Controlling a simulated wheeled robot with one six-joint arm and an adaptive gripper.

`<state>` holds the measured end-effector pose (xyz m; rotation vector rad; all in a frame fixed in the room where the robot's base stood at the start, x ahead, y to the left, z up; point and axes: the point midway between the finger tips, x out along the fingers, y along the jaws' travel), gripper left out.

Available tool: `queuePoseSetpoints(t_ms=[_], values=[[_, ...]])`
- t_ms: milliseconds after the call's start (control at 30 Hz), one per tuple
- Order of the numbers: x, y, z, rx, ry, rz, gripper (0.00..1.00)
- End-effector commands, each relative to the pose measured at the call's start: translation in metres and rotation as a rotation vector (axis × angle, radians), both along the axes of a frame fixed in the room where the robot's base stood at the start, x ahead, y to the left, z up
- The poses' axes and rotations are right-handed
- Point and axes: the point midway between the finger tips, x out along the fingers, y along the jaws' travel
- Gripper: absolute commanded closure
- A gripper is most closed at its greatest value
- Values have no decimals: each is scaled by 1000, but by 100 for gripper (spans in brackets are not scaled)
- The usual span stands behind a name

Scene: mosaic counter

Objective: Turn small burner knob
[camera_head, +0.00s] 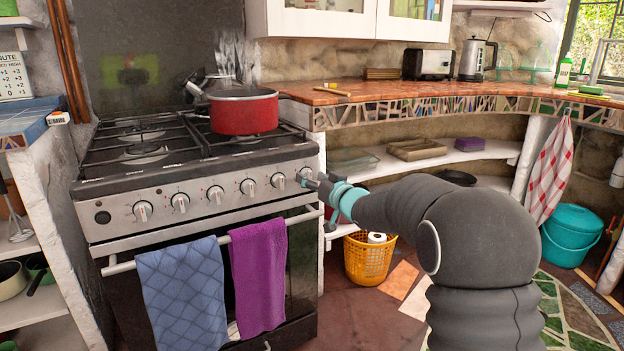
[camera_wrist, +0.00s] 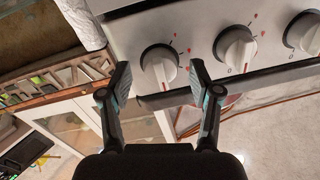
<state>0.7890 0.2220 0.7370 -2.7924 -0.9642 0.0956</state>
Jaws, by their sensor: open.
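The stove (camera_head: 190,180) has a row of several white knobs along its steel front panel. In the head view my gripper (camera_head: 313,181) is at the right end of this row, close to the rightmost knob (camera_head: 305,173). In the wrist view my gripper (camera_wrist: 160,80) is open, with its fingertips apart. The end knob (camera_wrist: 160,66) shows between and just beyond the fingertips; I cannot tell whether either finger touches it. A neighbouring knob (camera_wrist: 235,47) is to the right in that view. The burner markings are too small to read.
Blue (camera_head: 187,290) and purple (camera_head: 258,275) towels hang on the oven handle below the knobs. A white wall end and the mosaic counter (camera_head: 400,93) adjoin the stove's right side. A yellow basket (camera_head: 368,262) stands on the floor.

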Motion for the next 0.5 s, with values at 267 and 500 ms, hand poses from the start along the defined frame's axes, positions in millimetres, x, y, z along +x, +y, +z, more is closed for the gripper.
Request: queuePoseSetpoints(t_ms=[267,500], values=[[3,3,0,0,0,0,37],[3,3,0,0,0,0,77]])
